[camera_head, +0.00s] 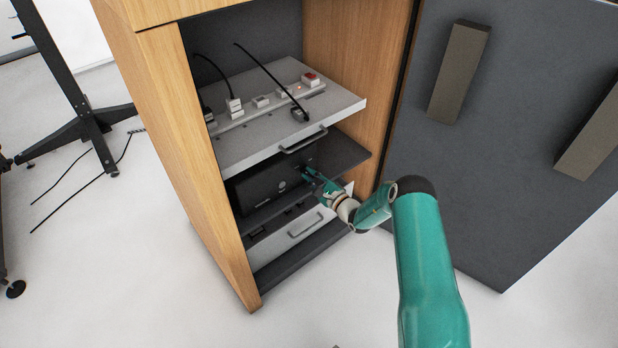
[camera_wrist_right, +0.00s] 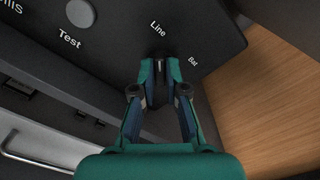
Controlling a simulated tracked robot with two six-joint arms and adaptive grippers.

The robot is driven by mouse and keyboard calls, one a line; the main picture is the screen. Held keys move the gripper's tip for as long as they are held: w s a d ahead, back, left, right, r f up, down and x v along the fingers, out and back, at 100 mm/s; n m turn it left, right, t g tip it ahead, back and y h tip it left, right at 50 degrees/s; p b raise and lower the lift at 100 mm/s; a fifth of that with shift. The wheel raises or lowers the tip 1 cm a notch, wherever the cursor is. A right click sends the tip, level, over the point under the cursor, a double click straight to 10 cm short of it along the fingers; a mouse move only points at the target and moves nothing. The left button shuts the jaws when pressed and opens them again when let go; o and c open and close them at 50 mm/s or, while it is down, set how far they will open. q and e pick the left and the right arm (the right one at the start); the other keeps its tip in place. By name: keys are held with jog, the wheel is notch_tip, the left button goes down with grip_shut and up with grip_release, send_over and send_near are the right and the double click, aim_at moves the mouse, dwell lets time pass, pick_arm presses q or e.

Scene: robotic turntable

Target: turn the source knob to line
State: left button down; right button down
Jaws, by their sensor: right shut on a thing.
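The source knob (camera_wrist_right: 158,74) is a small dark knob on the black front panel of a device (camera_head: 268,186) inside the wooden cabinet. The label "Line" is printed above it and "Bat" to its upper right in the right wrist view. My right gripper (camera_wrist_right: 160,70) is shut on the knob, one teal fingertip on each side. A small light mark shows between the fingertips, but the knob's exact setting is hard to read. In the head view my right gripper (camera_head: 306,171) reaches the right part of the device front. My left gripper is not in view.
A round grey button (camera_wrist_right: 80,13) marked "Test" sits left of the knob. A pulled-out shelf (camera_head: 345,104) with a power strip (camera_head: 262,108) and cables is above. A drawer (camera_head: 300,238) is below. The wooden side wall (camera_wrist_right: 262,90) is close on the right; an open dark door (camera_head: 510,130) stands beyond.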

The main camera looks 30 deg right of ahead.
jog(key=shift+a, duration=0.25)
jog(key=c, duration=1.2)
grip_release()
jog(key=shift+d, duration=0.1)
jog(key=shift+s, duration=0.1)
jog(key=s, duration=1.1)
jog(key=shift+s+d, duration=0.4)
jog(key=shift+d, duration=0.05)
